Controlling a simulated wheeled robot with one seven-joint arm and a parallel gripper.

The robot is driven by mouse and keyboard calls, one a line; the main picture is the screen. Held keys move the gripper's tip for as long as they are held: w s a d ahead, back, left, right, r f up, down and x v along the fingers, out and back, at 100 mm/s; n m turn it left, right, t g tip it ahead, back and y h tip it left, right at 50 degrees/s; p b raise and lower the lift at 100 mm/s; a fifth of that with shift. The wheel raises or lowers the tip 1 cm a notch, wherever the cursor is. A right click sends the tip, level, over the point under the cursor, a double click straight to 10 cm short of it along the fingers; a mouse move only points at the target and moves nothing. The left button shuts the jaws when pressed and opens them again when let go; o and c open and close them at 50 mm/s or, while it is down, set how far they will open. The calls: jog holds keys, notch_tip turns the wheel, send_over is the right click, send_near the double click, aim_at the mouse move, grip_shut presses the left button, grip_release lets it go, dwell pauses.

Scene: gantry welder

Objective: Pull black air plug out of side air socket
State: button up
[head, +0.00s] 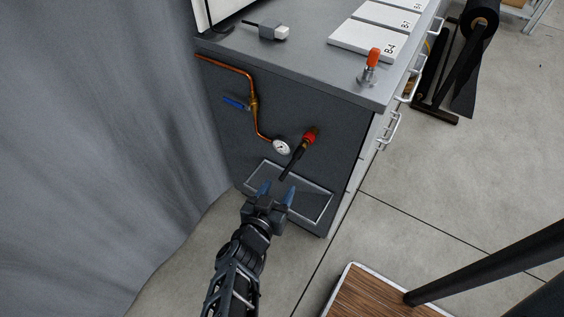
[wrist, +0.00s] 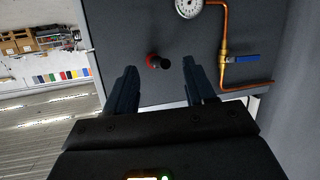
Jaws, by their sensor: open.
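The black air plug (head: 296,157) sticks out from the red-collared side air socket (head: 310,136) on the side of the grey cabinet. In the wrist view the plug (wrist: 163,63) points toward the camera, with the red socket (wrist: 151,59) behind it. My gripper (head: 276,188) is open and empty, below and to the left of the plug in the head view. In the wrist view the plug shows between the two dark blue fingers of my gripper (wrist: 163,82), near the level of their tips. I cannot tell the exact distance left to the plug.
A copper pipe (head: 251,84) with a blue-handled valve (head: 237,103) and a round gauge (head: 281,147) runs left of the socket. A metal-framed tray (head: 318,202) sits below. A grey curtain (head: 90,130) hangs at left. An orange-topped fitting (head: 372,62) stands on the cabinet top.

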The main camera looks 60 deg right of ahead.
aim_at(295, 157)
jog(key=shift+w+d+r+m+g+b, duration=0.25)
jog(key=shift+d+m+g, duration=0.25)
jog(key=shift+d, duration=1.35)
jog(key=shift+w+d+r+m+g+b, duration=0.1)
jog(key=shift+w+d+m+g+b, duration=0.3)
jog(key=shift+d, duration=1.5)
jog(key=shift+w+d+r+m+g, duration=0.15)
jog(key=shift+d+m+g, duration=0.45)
jog(key=shift+d, duration=1.25)
grip_shut()
jog(key=shift+a, duration=2.7)
